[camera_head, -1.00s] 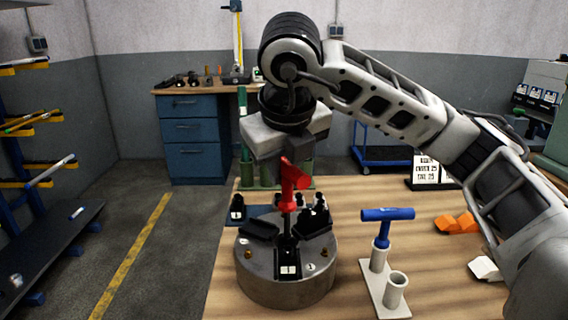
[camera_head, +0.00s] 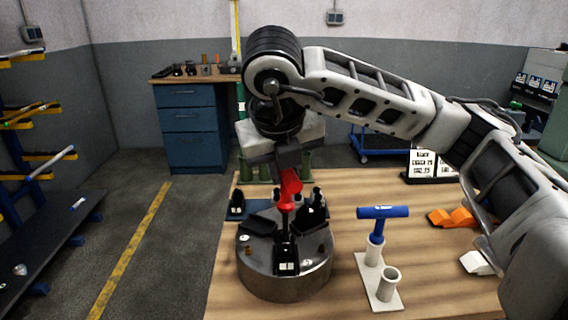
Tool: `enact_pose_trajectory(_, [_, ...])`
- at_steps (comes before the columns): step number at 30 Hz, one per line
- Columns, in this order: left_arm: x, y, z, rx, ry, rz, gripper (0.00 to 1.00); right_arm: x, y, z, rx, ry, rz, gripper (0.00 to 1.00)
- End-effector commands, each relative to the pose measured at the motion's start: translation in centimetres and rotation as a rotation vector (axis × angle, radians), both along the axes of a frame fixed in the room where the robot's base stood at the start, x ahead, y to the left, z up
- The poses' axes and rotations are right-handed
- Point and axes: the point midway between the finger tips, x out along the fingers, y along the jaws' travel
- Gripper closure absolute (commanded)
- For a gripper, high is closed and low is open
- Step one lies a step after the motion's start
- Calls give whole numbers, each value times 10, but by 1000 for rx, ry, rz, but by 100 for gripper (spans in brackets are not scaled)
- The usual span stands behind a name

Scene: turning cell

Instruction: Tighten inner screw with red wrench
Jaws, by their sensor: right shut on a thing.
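The red wrench (camera_head: 288,192) stands about upright above the middle of the round metal chuck (camera_head: 285,276), its upper part at my right gripper (camera_head: 287,168). My right gripper is shut on the red wrench from above. The wrench's lower end is over the chuck's centre among the black jaws (camera_head: 285,252); whether it sits in the inner screw cannot be seen. The inner screw itself is hidden. My left gripper is not in view.
A blue T-handled wrench (camera_head: 385,212) stands in a white holder (camera_head: 377,291) with an empty tube, right of the chuck. Orange blocks (camera_head: 455,218) and a label stand (camera_head: 430,165) lie further right. The wooden table (camera_head: 350,190) has free room between them.

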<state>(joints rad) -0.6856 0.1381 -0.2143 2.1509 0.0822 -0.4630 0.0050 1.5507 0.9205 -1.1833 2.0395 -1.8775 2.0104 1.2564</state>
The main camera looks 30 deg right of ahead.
Motion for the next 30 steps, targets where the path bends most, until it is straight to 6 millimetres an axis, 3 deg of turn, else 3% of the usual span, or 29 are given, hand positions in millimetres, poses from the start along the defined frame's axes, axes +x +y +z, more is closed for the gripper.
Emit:
enact_pose_trajectory(7, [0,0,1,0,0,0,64,-1,0,-3,-1,13,-2,100])
enact_pose_trajectory(30, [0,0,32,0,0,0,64,-3,-2,-2,-1,13,-213,100])
